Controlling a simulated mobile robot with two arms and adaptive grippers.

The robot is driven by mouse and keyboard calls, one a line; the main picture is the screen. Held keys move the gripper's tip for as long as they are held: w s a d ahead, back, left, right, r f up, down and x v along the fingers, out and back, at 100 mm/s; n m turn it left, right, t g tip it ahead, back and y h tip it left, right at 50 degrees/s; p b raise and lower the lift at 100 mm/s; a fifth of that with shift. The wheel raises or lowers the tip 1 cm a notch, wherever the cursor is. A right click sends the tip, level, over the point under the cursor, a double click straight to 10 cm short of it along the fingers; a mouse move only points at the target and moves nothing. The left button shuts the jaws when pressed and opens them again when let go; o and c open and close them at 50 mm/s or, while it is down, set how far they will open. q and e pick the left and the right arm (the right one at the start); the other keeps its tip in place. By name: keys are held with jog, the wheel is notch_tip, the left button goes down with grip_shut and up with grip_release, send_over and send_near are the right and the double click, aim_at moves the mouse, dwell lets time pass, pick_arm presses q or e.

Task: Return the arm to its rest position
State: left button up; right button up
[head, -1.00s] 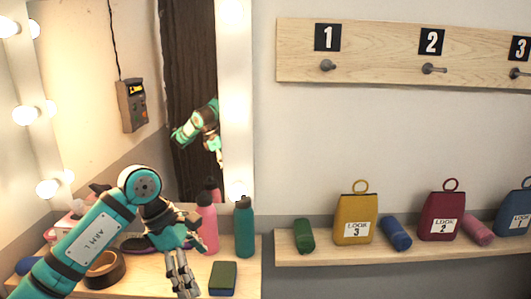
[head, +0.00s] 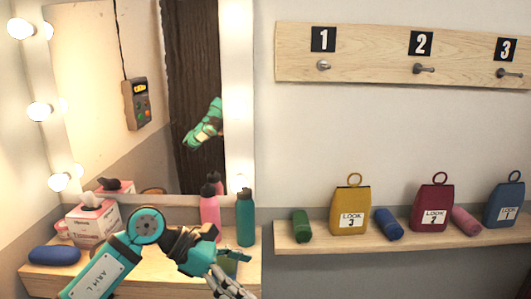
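My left arm (head: 105,270) comes in from the bottom left over the dressing table. My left gripper (head: 236,287) points down and to the right at the table's front right, near the bottom edge of the picture. Its fingers are small and partly cut off, so I cannot tell how far apart they are. I see nothing clearly held in it. My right arm and gripper are not in view.
On the dressing table (head: 160,285) are a blue case (head: 54,255), a tissue box (head: 92,222), a pink bottle (head: 209,217) and a teal bottle (head: 245,218). A green item (head: 232,256) is partly hidden behind my gripper. Yellow, red and blue tagged bags stand on the right shelf (head: 335,242).

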pick_arm(q)
jog(key=s+d+r+n+t+h, duration=0.1)
jog(key=d+r+n+t+h, duration=0.3)
jog(key=r+n+t+h, duration=0.55)
jog(key=w+a+f+n+t+y, duration=0.15)
jog(key=a+n+t+y, duration=0.4)
jog(key=n, duration=0.65)
jog(key=w+a+f+n+t+y, duration=0.15)
jog(key=a+n+t+y, duration=0.4)
jog(key=n, duration=0.55)
jog(key=s+a+f+n+g+y, duration=0.2)
jog(key=a+f+n+g+y, duration=0.15)
jog(key=f+n+y, duration=0.35)
jog(key=s+a+f+n+g+y, duration=0.25)
jog(key=a+f+n, duration=0.3)
jog(key=f, duration=0.35)
jog(key=s+f+n+g, duration=0.3)
jog(key=s+f+g, duration=0.4)
jog(key=s, duration=0.5)
jog(key=s+f+n+g, duration=0.35)
jog(key=s+f, duration=0.55)
jog(key=s, duration=0.4)
notch_tip(320, 180, down, 25)
jog(key=g, duration=0.2)
jog(key=s+a+f+g, duration=0.1)
jog(key=s+a+f, duration=0.2)
jog(key=s+f, duration=1.3)
jog(key=shift+s+f+m, duration=0.4)
jog(key=shift+s+m, duration=0.05)
jog(key=shift+s, duration=0.05)
